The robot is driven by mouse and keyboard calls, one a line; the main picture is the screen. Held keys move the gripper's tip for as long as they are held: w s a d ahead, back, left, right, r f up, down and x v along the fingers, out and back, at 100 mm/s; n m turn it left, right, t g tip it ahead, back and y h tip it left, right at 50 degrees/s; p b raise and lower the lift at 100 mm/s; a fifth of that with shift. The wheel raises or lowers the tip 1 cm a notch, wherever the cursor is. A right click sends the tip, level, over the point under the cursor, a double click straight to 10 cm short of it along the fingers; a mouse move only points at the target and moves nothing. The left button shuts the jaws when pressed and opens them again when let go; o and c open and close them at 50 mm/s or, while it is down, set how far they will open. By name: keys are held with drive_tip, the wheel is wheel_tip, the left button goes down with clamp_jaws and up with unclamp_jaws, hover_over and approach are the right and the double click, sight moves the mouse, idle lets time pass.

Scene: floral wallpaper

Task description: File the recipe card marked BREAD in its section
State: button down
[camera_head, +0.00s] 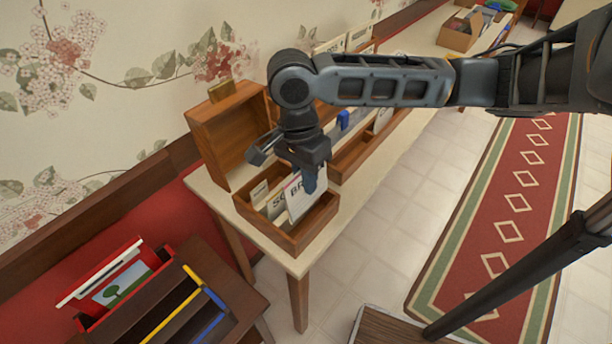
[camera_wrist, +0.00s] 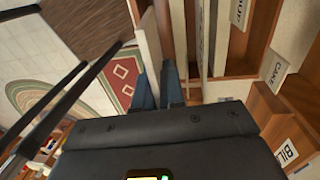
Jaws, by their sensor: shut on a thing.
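My gripper (camera_head: 308,180) points down over the open wooden recipe box (camera_head: 322,218) and is shut on a white card with a red line. Letters like "BR" show on this card (camera_head: 296,205); the rest is hidden by my gripper. The card stands nearly upright at the box's right end, its lower edge seeming inside the walls; I cannot tell whether it touches the bottom. A divider starting "SO" (camera_head: 277,206) is just left of it. In the wrist view the card (camera_wrist: 152,45) shows edge-on between my fingertips (camera_wrist: 158,88), with a "SOUP"-like divider (camera_wrist: 238,14) to its right.
A raised wooden lid (camera_head: 228,135) stands behind the box. Another wooden box (camera_head: 350,158) is close on the right. A "CAKE" label (camera_wrist: 274,68) and a label starting "BIL" (camera_wrist: 288,153) show in the wrist view. A dark rack (camera_head: 190,300) stands at lower left.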

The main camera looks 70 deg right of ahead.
drive_tip(key=shift+f, duration=0.15)
drive_tip(key=shift+f, duration=3.2)
drive_tip(key=c, duration=1.1)
unclamp_jaws()
drive_tip(key=shift+c, duration=0.2)
wheel_tip(320, 180, up, 8)
drive_tip(key=shift+w, duration=0.4)
drive_tip(key=shift+d+f, duration=0.1)
